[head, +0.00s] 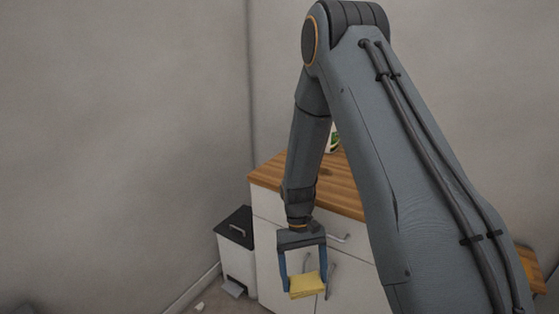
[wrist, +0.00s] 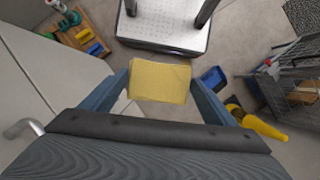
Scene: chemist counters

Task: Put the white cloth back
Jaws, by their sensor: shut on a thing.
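My gripper (head: 305,283) is shut on a yellow folded cloth or sponge (head: 307,286), held in front of the white cabinet's drawers. In the wrist view my gripper (wrist: 159,86) has a blue finger on each side of the yellow piece (wrist: 160,80). The held piece is yellow in both views, not white. I cannot make out a white cloth for certain in either view. A small pale thing (head: 200,306) lies on the floor at the lower left of the head view, too small to tell.
A white cabinet with a wooden top (head: 268,177) stands behind my gripper. A bin with a black lid (head: 236,226) is left of it. The wrist view shows a wire rack (wrist: 285,85), a blue thing (wrist: 213,79) and a yellow thing (wrist: 265,127) on the floor.

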